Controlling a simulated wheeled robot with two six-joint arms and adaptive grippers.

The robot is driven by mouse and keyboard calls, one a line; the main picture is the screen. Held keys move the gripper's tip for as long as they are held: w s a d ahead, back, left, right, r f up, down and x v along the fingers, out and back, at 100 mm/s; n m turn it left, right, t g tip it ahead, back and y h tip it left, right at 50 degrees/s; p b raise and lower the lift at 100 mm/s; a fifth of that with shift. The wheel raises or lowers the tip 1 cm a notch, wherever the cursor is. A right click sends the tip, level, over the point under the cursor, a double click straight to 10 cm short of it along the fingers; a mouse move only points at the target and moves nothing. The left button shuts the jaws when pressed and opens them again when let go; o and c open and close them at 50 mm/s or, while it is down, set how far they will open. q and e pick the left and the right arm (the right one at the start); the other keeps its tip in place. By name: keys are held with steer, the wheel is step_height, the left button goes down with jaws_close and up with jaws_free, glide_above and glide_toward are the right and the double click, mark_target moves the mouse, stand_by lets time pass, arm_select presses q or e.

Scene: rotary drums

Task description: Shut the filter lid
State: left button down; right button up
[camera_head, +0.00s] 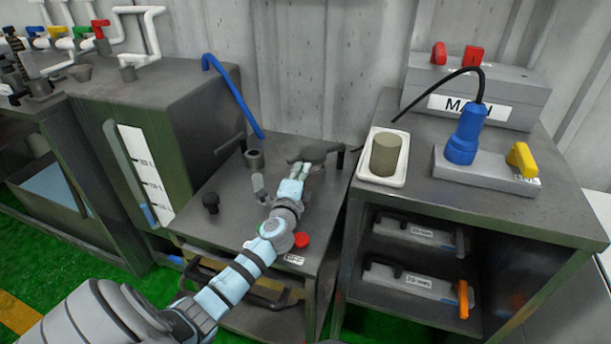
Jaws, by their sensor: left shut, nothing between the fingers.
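My left arm comes in from the lower left and reaches over the low grey cabinet. My left gripper (304,168) is shut and empty, with its tips at the near edge of a dark grey, flat lid-like part (314,152). I take this part to be the filter lid. It seems to be touching or nearly touching the fingertips; I cannot tell which. Whether the lid lies flat or is tilted is unclear, and the gripper hides part of what is beneath it. My right gripper is not in view.
A small open cup (254,159), a black knob (211,202) and a red button (301,240) are on the low cabinet (230,225). A grey-green cylinder (385,153) stands in a white tray (368,179) on the right bench.

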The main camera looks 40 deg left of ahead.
arm_select(q)
steer(key=shift+a+r, duration=0.1)
steer(key=shift+a, duration=0.2)
steer(key=shift+s+d, duration=0.1)
steer(key=shift+d, duration=0.25)
steer(key=s+d, duration=0.1)
steer(key=d, duration=0.1)
steer(key=s+d+p, duration=0.1)
steer(key=s, duration=0.1)
steer(key=shift+d+p, duration=0.3)
steer(key=shift+d, duration=0.1)
steer(key=v, duration=0.8)
steer(key=shift+s+a+p, duration=0.2)
steer(key=shift+s+p, duration=0.1)
steer(key=shift+p, duration=0.05)
